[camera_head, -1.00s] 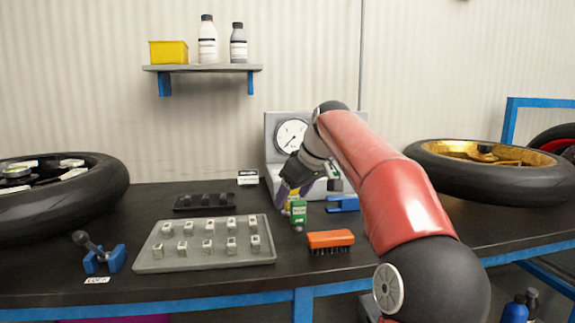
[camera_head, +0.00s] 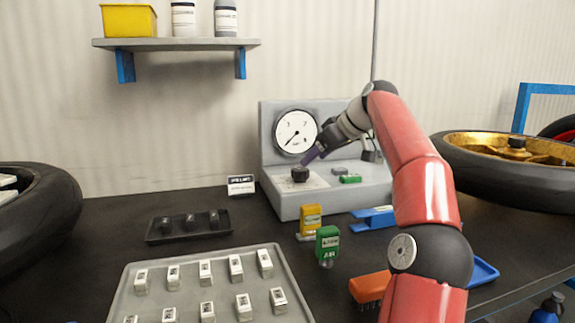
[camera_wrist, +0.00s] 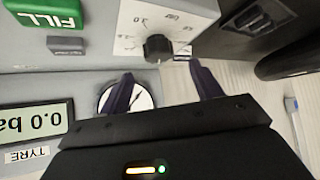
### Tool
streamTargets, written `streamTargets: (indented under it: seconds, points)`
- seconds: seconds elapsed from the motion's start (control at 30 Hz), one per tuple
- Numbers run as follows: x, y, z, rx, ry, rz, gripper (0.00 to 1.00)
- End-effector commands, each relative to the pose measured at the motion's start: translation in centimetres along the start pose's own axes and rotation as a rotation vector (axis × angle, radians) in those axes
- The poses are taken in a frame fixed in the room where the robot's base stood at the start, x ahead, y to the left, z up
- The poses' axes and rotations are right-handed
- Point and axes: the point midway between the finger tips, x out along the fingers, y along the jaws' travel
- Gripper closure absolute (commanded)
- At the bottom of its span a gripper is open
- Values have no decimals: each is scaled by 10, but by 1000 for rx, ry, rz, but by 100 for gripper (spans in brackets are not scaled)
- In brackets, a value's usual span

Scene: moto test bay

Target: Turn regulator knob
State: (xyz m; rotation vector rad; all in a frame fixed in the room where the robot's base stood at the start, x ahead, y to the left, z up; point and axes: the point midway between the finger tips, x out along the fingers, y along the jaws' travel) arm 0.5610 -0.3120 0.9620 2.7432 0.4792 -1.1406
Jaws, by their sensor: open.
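The regulator knob (camera_head: 299,174) is a small black knob on a pale dial plate, on the sloped front of a grey console (camera_head: 290,207). In the wrist view the knob (camera_wrist: 158,48) sits on its marked scale plate, just beyond and between the fingertips. My gripper (camera_head: 312,155) is open and empty, tilted down just above and to the right of the knob in the head view. Its two dark purple fingers (camera_wrist: 160,80) are apart and do not appear to touch the knob. A round gauge (camera_head: 296,131) is on the console's upright back.
A green FILL button (camera_wrist: 45,15) and a grey button (camera_wrist: 67,45) are beside the dial plate. A yellow block (camera_head: 310,218) and a green block (camera_head: 327,243) stand before the console. A tray (camera_head: 125,290) of several weights lies front left. An orange brush (camera_head: 370,286) lies front right.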

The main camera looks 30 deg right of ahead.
Motion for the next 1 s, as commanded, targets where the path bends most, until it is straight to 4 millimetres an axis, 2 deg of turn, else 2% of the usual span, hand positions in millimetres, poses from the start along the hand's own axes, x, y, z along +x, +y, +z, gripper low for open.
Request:
streamTargets:
  seconds: [0.17,0.5,0.6,0.97,1.0]
  points:
    - [7,1,1,1,1,-2,35]
    - [60,0,1,1,0,-3,35]
    - [70,1,0,1,1,-3,35]
    - [78,1,0,0,1,0,35]
    - [78,1,0,0,2,0,38]
